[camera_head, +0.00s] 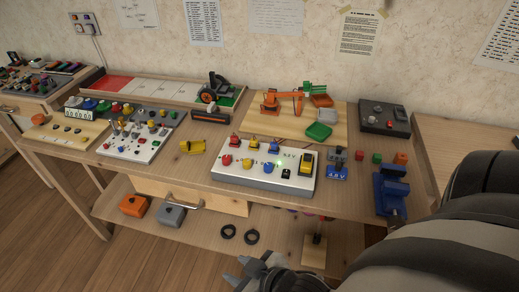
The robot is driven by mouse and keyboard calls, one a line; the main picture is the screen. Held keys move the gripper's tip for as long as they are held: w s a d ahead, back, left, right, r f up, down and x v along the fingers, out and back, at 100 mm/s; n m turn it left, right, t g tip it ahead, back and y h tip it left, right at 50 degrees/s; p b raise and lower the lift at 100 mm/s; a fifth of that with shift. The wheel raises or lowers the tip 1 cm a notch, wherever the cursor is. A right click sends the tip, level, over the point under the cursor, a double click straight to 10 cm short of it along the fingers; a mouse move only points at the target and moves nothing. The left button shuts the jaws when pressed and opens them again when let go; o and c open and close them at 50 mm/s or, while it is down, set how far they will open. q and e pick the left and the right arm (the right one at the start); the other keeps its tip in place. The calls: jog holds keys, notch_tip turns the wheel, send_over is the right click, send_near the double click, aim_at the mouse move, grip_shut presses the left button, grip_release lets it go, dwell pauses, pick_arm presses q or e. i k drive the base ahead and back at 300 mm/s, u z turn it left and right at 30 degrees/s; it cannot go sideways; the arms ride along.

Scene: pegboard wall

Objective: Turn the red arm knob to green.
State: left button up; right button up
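A white control panel (230,174) stands near the front edge of the workbench, in the middle of the view. A red knob (226,159) sits at its left front, with a yellow knob (247,163) and a blue knob (268,168) to its right. A small green light (279,162) glows on the panel. The printed labels are too small to read surely, so I cannot tell which knob is the arm knob. My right gripper (241,272) is low at the bottom edge, in front of and below the bench, apart from the panel. Its finger opening is unclear. My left gripper is out of view.
A board with an orange robot-arm model (284,100) stands behind the panel. A blue vise (391,190) is to its right, near my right arm. A crowded switch panel (140,153) and a yellow part (193,146) lie left. A lower shelf (190,237) juts out below.

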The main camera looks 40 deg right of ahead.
aim_at(226, 160)
jog(key=z, duration=1.25)
